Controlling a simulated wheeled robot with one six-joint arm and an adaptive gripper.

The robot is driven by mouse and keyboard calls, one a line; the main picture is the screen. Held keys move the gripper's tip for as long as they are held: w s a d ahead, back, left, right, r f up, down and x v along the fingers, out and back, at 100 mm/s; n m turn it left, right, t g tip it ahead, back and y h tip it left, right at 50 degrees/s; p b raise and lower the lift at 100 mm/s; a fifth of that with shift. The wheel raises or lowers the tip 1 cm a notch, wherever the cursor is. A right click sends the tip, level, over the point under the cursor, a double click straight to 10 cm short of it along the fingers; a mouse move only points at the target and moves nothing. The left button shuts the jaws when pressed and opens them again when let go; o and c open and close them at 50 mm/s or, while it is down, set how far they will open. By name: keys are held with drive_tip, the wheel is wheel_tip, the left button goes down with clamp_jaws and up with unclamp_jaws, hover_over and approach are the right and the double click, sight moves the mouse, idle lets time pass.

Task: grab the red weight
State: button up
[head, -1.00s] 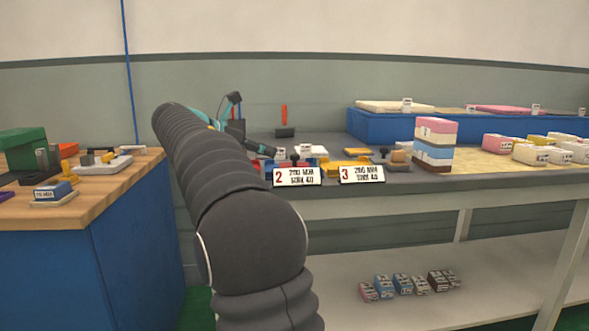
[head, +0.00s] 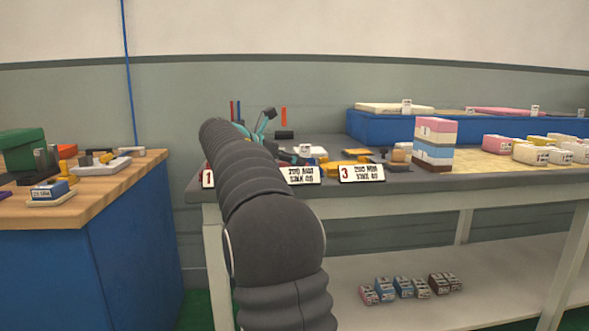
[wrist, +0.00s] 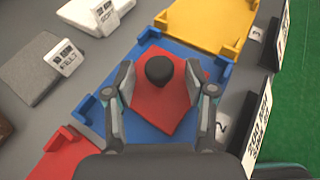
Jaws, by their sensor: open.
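The red weight (wrist: 155,107) is a flat red block with a round black knob (wrist: 160,69) on top. In the wrist view it lies turned at an angle in a blue tray (wrist: 150,54). My gripper (wrist: 160,76) is open, with one finger on each side of the knob, above the red block. Gaps show between the knob and both fingers; I cannot tell how high the fingertips are. In the head view my arm hides the weight.
A yellow tray (wrist: 210,22) and a red tray (wrist: 62,155) flank the blue one. Number cards (head: 361,173) stand along the table's front edge. A stack of coloured blocks (head: 435,143) stands to the right. A wooden-topped bench (head: 120,185) is at the left.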

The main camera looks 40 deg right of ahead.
clamp_jaws()
drive_tip(key=shift+r, duration=0.1)
